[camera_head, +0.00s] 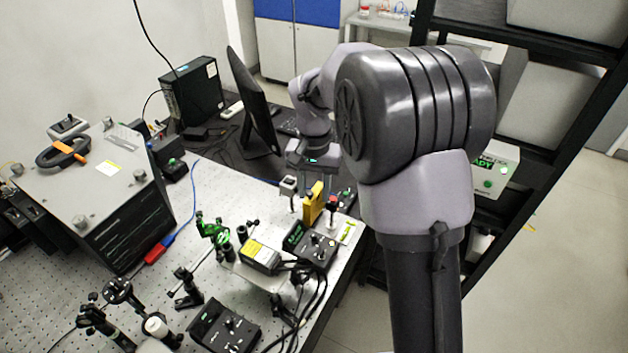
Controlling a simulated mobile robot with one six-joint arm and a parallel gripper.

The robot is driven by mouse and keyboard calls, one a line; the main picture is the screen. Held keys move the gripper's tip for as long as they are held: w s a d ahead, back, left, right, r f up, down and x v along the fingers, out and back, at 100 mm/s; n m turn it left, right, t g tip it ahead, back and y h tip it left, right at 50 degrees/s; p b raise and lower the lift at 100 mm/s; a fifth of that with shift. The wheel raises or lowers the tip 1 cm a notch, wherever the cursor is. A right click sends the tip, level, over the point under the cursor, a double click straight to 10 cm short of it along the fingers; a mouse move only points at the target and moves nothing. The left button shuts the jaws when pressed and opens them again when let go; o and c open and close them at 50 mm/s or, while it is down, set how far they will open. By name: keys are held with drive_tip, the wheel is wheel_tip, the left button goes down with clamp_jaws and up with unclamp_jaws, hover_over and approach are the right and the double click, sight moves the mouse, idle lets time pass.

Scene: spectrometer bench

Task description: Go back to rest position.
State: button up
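My arm rises from the lower right, bends at the large dark and lilac joint, and reaches away over the far edge of the optical bench (215,190). My gripper (312,168) is small in view and points down above the bench's far right corner. A yellow upright block (313,203) is just below it in the picture. I cannot tell whether the gripper touches this block, or whether its fingers are open or shut. The large arm joint hides part of what lies behind it.
A large grey box (97,185) stands at left. A monitor (252,100) and a black computer (193,92) stand on the dark desk behind. Optical mounts and a black-yellow unit (259,255) crowd the bench front. A black shelf rack (540,150) stands close at right; floor shows at far right.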

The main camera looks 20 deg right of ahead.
drive_tip(key=shift+r, duration=0.7)
drive_tip(key=s+a+r+t+y+b, duration=0.15)
drive_tip(key=s+b, duration=0.25)
drive_tip(key=s, duration=0.4)
drive_tip(key=s+a+r+t+b, duration=0.25)
drive_tip(key=s+b, duration=0.25)
drive_tip(key=s, duration=0.3)
drive_tip(key=s+a+f+t+b, duration=0.1)
drive_tip(key=s+f, duration=0.1)
drive_tip(key=s, duration=0.3)
drive_tip(key=s+a+f+n+b, duration=0.1)
drive_tip(key=s+f+b, duration=0.1)
drive_tip(key=s, duration=0.2)
drive_tip(key=shift+s+f+t, duration=0.3)
drive_tip(key=shift+s+t, duration=0.1)
drive_tip(key=shift+y, duration=0.25)
